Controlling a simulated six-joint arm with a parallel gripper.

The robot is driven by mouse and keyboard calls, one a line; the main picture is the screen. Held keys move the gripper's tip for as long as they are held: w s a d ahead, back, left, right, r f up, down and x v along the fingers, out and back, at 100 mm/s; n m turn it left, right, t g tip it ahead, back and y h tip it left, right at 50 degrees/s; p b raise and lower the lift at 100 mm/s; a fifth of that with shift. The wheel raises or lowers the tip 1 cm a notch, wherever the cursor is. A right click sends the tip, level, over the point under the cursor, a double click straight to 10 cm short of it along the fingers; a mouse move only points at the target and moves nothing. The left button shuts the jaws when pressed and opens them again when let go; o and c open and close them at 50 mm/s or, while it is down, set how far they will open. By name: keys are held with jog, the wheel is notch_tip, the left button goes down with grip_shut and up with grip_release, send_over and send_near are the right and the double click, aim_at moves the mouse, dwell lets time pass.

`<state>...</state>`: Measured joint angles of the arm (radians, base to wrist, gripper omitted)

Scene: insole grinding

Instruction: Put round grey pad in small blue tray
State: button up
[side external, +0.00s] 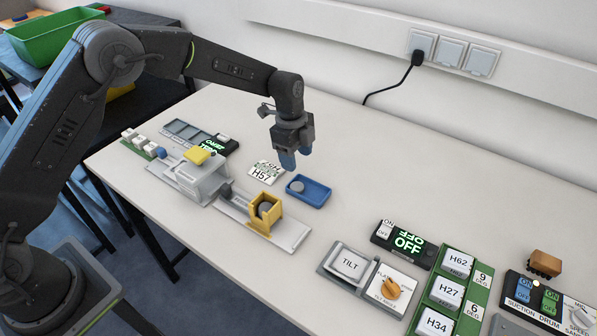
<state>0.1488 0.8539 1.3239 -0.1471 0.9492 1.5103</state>
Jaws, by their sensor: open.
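The small blue tray (318,196) lies on the white table near the middle. A round grey pad (297,186) lies in the left part of the tray. My gripper (288,161) points down with its blue fingertips above the tray's back left side, apart from the pad. It is open and holds nothing that I can see. Another round grey piece (265,209) sits in a yellow holder (266,199) in front of the tray.
The yellow holder stands on a grey plate (288,235). A grey machine (200,178) is left of it. An H57 card (265,173) lies left of the tray. Labelled switch boxes (403,243) stand at the right.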

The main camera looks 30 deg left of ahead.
jog(key=shift+a+r, duration=0.2)
jog(key=shift+r, duration=1.1)
jog(key=shift+a+r, duration=0.15)
jog(key=shift+r, duration=1.15)
jog(key=s+a+r+n+t, duration=0.1)
jog(key=s+a+r+n, duration=0.25)
jog(key=s+r, duration=0.4)
jog(key=s+a+r+n+t, duration=0.2)
jog(key=s+r+n, duration=0.3)
jog(key=s+r, duration=0.25)
jog(key=s+a+n+t+y, duration=0.1)
jog(key=s+a+n, duration=0.3)
jog(key=s+n, duration=0.5)
jog(key=s+t, duration=0.1)
jog(key=s, duration=0.7)
jog(key=shift+s+r+t, duration=0.25)
jog(key=shift+s+t, duration=0.05)
jog(key=shift+s, duration=0.05)
